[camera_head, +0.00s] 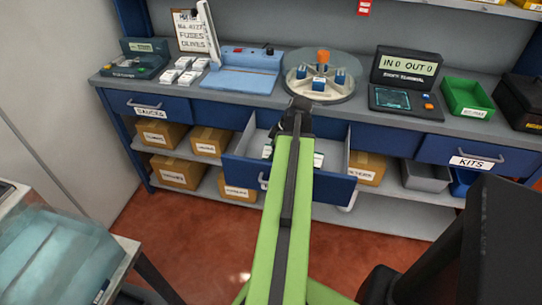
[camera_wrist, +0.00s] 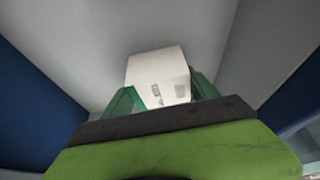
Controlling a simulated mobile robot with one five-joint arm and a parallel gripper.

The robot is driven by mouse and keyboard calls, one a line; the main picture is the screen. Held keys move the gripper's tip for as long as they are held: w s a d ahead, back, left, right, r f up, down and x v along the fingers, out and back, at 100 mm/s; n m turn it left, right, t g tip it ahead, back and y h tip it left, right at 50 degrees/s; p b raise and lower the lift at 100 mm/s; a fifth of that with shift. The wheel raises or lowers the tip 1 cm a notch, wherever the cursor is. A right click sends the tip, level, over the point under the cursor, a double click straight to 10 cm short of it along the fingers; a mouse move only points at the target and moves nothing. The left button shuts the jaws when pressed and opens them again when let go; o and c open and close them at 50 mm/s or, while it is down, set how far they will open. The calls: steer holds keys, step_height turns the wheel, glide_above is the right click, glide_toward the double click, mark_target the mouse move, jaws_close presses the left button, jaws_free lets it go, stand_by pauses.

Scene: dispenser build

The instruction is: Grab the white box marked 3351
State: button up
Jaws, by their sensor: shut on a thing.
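In the wrist view a plain white box (camera_wrist: 156,68) sits between the two green fingers of my gripper (camera_wrist: 160,92), which is shut on it. A few small dark marks show on its near face; I cannot read a number on it. In the head view my green arm reaches to an open blue-fronted drawer (camera_head: 246,174) under the bench. My arm hides the gripper and the middle of the drawer there. White items (camera_head: 318,160) show inside the drawer beside the arm.
Grey inner walls (camera_wrist: 215,35) rise around the box in the wrist view. On the bench above are a round carousel (camera_head: 345,92), a blue machine (camera_head: 240,80), several small white boxes (camera_head: 180,75) and a terminal (camera_head: 405,70). Cardboard boxes (camera_head: 178,172) stand on the shelf below.

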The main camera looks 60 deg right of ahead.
mark_target(269, 151)
steer(key=r+p, duration=0.5)
steer(key=shift+s+d+r, duration=0.1)
steer(key=shift+s+r, duration=0.05)
steer(key=shift+s, duration=0.2)
steer(key=s+d+r+p, duration=0.3)
steer(key=s+r+p, duration=0.2)
steer(key=s, duration=0.5)
steer(key=shift+s+r+p, duration=0.25)
steer(key=shift+r+p, duration=0.1)
steer(key=shift+p, duration=0.05)
steer(key=shift+d, duration=0.15)
